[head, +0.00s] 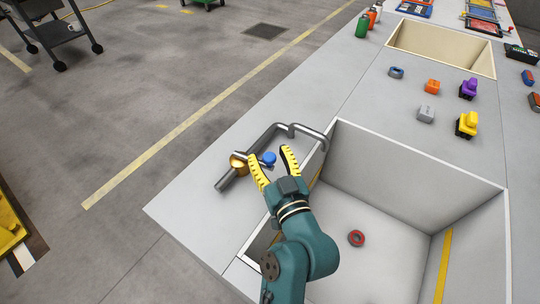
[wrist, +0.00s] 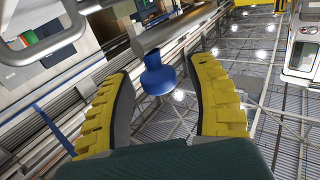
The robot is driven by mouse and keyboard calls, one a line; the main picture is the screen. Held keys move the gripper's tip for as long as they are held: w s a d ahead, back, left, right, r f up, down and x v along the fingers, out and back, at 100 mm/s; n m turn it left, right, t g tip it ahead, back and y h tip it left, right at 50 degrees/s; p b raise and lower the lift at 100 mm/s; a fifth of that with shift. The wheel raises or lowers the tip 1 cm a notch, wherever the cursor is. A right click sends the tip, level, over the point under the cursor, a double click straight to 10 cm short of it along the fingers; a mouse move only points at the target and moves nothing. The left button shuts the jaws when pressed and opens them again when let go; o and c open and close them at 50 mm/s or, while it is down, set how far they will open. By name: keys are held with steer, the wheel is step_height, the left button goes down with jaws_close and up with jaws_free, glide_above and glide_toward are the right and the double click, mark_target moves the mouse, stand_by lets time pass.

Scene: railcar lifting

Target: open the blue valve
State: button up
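The blue valve (head: 269,158) is a small blue knob on a grey pipe fixture (head: 234,178) at the left edge of the sink basin. A brass-coloured round part (head: 239,162) sits on the same pipe. My gripper (head: 273,166) is open, its two yellow-padded fingers spread toward the valve. In the wrist view, the blue valve (wrist: 158,74) shows between and slightly beyond the open fingertips, below the grey pipe (wrist: 160,30). I cannot tell whether either finger touches it.
A curved grey spout (head: 310,135) rises close to my right finger. Small coloured blocks, including a yellow one (head: 467,125), stand on the counter beyond.

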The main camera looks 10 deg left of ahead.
steer(key=v, duration=1.2)
steer(key=shift+r, duration=0.15)
